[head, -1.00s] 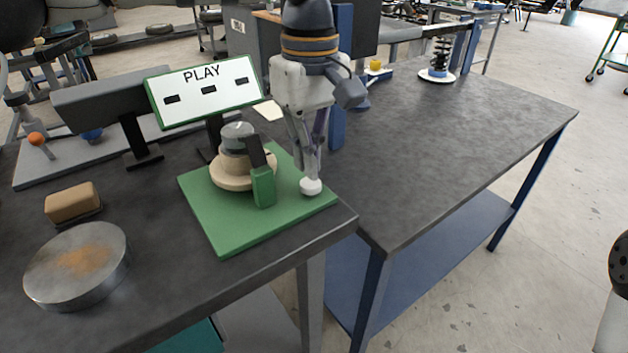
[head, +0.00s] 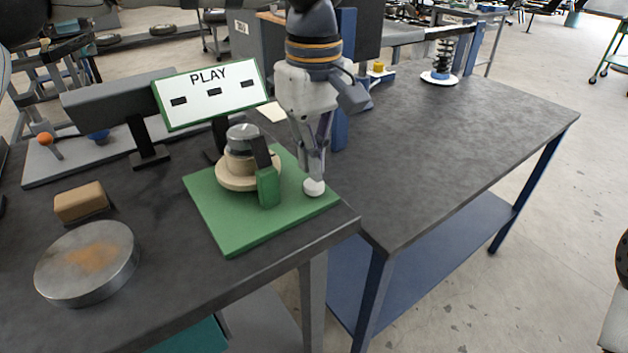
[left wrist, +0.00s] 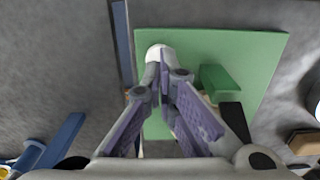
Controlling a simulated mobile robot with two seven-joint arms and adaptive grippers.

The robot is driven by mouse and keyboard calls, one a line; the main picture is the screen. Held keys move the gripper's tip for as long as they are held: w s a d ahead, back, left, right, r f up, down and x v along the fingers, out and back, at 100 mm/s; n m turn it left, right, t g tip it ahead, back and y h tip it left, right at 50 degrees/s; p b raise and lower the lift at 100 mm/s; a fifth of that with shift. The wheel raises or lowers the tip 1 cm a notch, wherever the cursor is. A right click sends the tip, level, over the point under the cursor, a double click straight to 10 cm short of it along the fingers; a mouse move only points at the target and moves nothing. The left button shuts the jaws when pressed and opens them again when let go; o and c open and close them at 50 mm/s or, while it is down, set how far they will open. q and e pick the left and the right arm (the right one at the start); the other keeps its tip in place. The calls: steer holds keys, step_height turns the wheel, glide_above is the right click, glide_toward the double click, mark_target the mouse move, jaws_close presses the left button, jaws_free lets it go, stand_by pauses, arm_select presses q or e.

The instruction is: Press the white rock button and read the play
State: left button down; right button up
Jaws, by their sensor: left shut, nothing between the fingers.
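The white rock button (head: 314,187) sits near the right corner of the green base plate (head: 228,232). My left gripper (head: 316,172) is shut and empty, pointing down with its fingertips right at the button; I cannot tell whether they touch or press it. In the left wrist view the white button (left wrist: 158,52) shows just beyond the closed purple-padded fingers (left wrist: 165,62). The PLAY display (head: 211,92) stands behind the plate and shows three black dashes on white. My right gripper is not seen.
A beige round fixture with a metal top (head: 240,148) and a green block (head: 268,187) stand on the plate beside the gripper. A steel disc (head: 87,262) and a brown block (head: 80,203) lie left. The right bench top is mostly clear.

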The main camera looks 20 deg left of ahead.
mark_target(314, 183)
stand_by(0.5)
arm_select(q)
steer(key=shift+f, duration=1.25)
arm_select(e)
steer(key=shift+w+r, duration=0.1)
arm_select(q)
step_height(314, 183, up, 6)
steer(key=shift+r+p, duration=0.1)
steer(key=shift+p, duration=0.9)
steer(key=shift+r, duration=0.8)
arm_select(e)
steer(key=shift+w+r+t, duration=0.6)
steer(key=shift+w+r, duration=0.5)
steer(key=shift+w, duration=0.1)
